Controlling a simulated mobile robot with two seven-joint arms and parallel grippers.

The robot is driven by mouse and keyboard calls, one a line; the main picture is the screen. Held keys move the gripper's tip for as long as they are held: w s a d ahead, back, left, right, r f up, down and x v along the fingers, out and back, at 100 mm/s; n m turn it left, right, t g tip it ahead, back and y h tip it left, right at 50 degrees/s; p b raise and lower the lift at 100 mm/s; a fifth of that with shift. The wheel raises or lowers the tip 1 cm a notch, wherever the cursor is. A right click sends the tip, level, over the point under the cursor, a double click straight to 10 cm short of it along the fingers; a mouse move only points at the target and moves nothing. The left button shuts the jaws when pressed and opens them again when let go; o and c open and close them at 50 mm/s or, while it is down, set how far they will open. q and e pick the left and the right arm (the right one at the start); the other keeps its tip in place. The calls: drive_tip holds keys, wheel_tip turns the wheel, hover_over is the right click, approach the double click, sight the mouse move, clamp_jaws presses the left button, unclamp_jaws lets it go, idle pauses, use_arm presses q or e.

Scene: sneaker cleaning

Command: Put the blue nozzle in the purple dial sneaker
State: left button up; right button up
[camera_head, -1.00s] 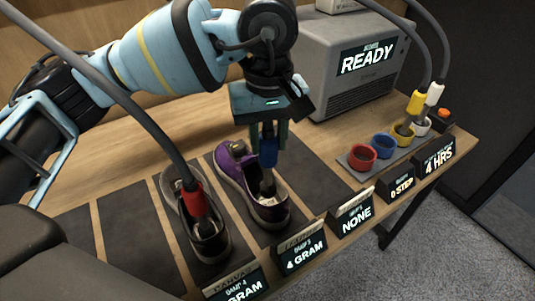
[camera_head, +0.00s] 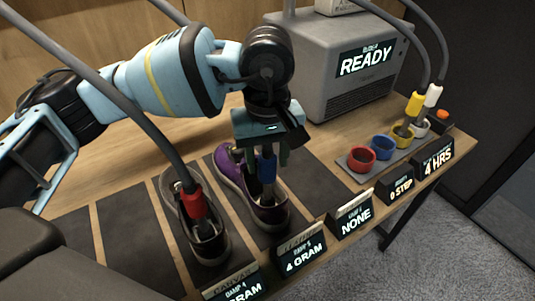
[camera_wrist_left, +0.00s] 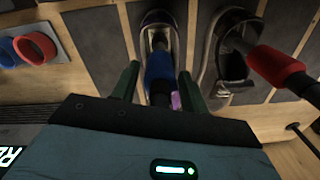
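The purple sneaker (camera_head: 228,172) stands on a dark mat, beside a dark sneaker. The blue nozzle (camera_head: 268,170) stands upright with its grey tip down inside the purple sneaker's opening. My left gripper (camera_head: 267,157) is above the sneaker with its fingers apart on either side of the nozzle. In the left wrist view, the blue nozzle (camera_wrist_left: 160,68) is between the open fingers, with gaps on both sides, and its tip points into the purple sneaker (camera_wrist_left: 145,45). The nozzle's upper end is hidden by the gripper. My right gripper is not in view.
A dark sneaker (camera_head: 210,249) at left holds a red nozzle (camera_head: 194,204) on a grey hose. At right, a holder has red (camera_head: 362,158), blue (camera_head: 383,147) and yellow (camera_head: 402,137) cups; a yellow nozzle (camera_head: 415,103) stands there. Label signs (camera_head: 301,251) line the front edge.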

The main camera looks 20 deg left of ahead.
use_arm(q)
drive_tip(key=shift+o, duration=0.7)
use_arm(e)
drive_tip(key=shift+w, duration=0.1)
use_arm(q)
drive_tip(key=shift+r, duration=0.1)
drive_tip(key=shift+r, duration=0.25)
wheel_tip(320, 180, up, 12)
drive_tip(key=shift+f, duration=0.15)
